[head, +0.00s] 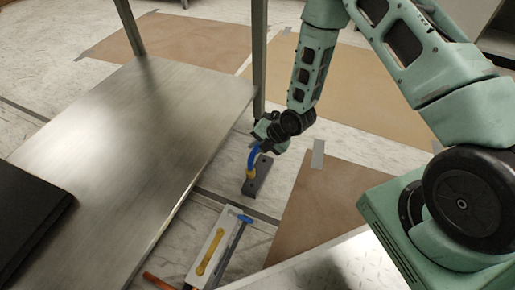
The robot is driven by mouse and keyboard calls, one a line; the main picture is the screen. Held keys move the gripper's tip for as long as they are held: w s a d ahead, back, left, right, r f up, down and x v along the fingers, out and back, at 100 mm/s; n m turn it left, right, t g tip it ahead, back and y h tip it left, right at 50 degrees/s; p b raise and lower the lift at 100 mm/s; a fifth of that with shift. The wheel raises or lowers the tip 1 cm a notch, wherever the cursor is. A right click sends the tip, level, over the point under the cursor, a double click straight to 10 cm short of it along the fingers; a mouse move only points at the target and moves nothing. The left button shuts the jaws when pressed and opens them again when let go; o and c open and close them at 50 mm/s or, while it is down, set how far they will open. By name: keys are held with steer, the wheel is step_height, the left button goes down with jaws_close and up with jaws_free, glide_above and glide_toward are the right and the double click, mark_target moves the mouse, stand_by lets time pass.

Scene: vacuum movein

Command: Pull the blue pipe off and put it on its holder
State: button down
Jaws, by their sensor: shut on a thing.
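The blue pipe (252,156) is a short curved tube, standing over a dark grey block (258,178) on the floor. A yellow ring or fitting (250,172) is at its lower end, at the block. My gripper (262,142) is shut on the upper part of the blue pipe; the fingers are small and partly hidden by my wrist. I cannot tell whether the pipe's lower end is still seated in the block. A pale holder (202,272) lies nearer, with a yellow pipe (211,250) on it and a blue-headed grey piece (238,222) along its right side.
A metal table or shelf (110,130) fills the left, with legs (259,50) close to my gripper. A black object (25,215) rests on it. An orange piece (158,281) lies at the front. Brown sheets (330,205) cover parts of the open floor to the right.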

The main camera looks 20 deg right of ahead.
step_height(320, 180, down, 4)
steer(key=b, duration=0.3)
stand_by(0.3)
steer(key=shift+f, duration=0.85)
stand_by(2.0)
steer(key=shift+f+b, duration=0.35)
steer(key=shift+b, duration=0.05)
steer(key=c, duration=1.3)
jaws_free()
steer(key=shift+o, duration=0.2)
steer(key=p+v, duration=0.9)
steer(key=v, duration=0.8)
steer(key=shift+r, duration=0.2)
